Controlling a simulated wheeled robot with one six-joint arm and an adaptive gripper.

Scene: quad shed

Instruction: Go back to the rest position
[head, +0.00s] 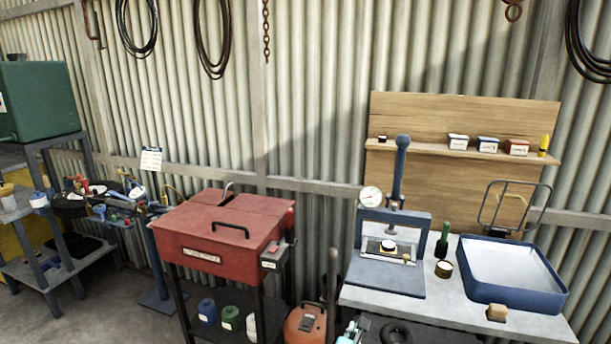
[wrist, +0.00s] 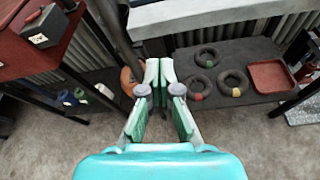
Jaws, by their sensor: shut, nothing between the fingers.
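My gripper (wrist: 160,85) is teal and points forward and down in the wrist view. Its fingers are shut and hold nothing. A small teal part of my gripper (head: 352,333) shows at the bottom edge of the head view, in front of the grey bench (head: 400,296). The rest of my arm is out of the head view. In the wrist view the fingertips are in front of an orange-red object (wrist: 131,82), apart from the shelf with rings on the right.
A red lidded cabinet (head: 215,240) stands left of the bench. The bench bears a blue press (head: 396,235), a blue-rimmed tray (head: 510,299) and a small wooden block (head: 497,313). A low dark shelf (wrist: 270,92) holds rings and a red tray (wrist: 270,75). Floor (wrist: 250,145) is clear nearby.

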